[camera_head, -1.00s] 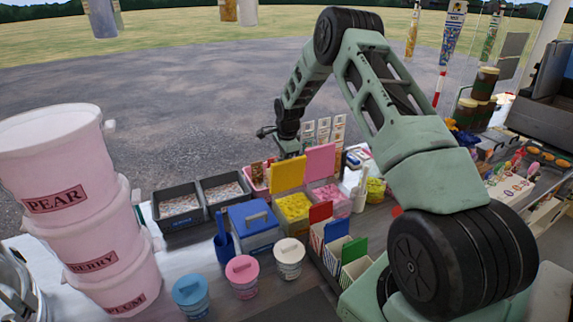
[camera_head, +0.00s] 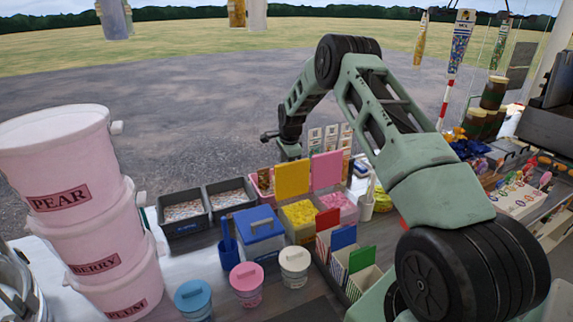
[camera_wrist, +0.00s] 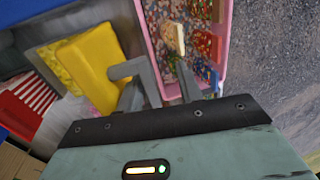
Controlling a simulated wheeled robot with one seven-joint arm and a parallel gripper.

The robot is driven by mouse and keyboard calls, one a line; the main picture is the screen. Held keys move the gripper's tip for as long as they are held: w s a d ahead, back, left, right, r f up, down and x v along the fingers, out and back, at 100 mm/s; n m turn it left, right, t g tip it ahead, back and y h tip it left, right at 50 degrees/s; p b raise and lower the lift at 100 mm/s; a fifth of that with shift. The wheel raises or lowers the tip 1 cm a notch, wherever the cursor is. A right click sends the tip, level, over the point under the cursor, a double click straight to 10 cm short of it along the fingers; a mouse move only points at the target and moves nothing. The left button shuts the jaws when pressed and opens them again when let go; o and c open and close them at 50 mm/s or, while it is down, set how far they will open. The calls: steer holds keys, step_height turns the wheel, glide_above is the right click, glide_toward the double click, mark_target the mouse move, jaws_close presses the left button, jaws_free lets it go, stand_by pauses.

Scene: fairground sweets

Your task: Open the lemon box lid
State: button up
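The lemon box, with yellow sweets (camera_head: 300,213), is open in the head view. Its yellow lid (camera_head: 292,179) stands upright at the box's back edge. In the wrist view the yellow lid (camera_wrist: 95,65) is at left, with a grey handle (camera_wrist: 146,75) sticking out from it. My gripper (camera_wrist: 160,90) is open beside the lid, with the handle bar between its fingers and a gap to the right finger. Contact with the left finger cannot be told. In the head view the lid hides the fingertips.
A pink lid (camera_head: 326,170) stands upright just right of the yellow one. A closed blue-lidded box (camera_head: 258,235) is at left. A pink tray (camera_wrist: 150,40) of toppings lies behind the lid. Pink buckets (camera_head: 60,200) are stacked at far left. Small cups (camera_head: 247,287) stand in front.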

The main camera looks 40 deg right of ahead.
steer(key=shift+r, duration=0.1)
steer(key=w+p+v, duration=0.1)
steer(key=p+v, duration=0.2)
steer(key=v, duration=0.3)
steer(key=w+p+v, duration=0.1)
steer(key=p+v, duration=0.2)
steer(key=v, duration=0.3)
steer(key=shift+w+d+r, duration=0.25)
steer(key=shift+d+r, duration=0.05)
steer(key=shift+r, duration=0.3)
